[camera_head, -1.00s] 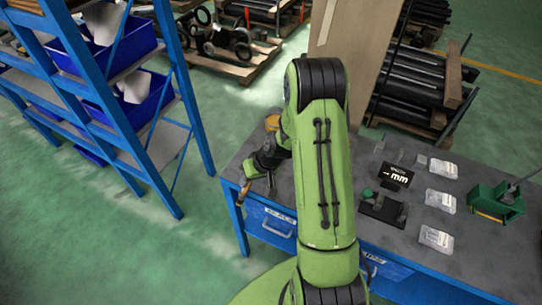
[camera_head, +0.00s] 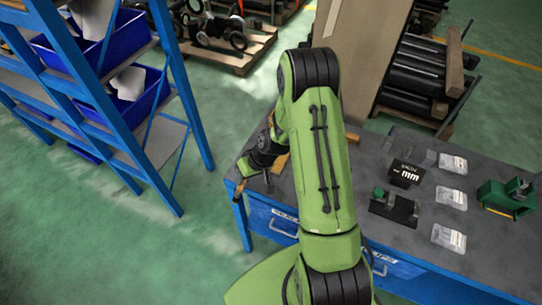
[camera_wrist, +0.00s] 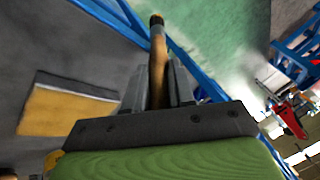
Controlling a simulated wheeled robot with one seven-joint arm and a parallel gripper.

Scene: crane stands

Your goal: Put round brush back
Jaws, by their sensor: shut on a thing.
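My gripper (camera_wrist: 160,90) is shut on the round brush (camera_wrist: 157,55), a slim wooden stick with a dark tip that points away from the wrist. In the head view my gripper (camera_head: 249,170) is over the left end of the workbench, and the brush (camera_head: 239,190) hangs tilted near the bench's front left corner. The brush's other end is hidden between the fingers. A yellow-brown flat piece (camera_wrist: 65,110) with a dark border lies on the grey top beside the gripper. I cannot tell where the brush's own place is.
A blue shelf rack (camera_head: 128,122) with blue bins stands left. Green floor between rack and bench is free.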

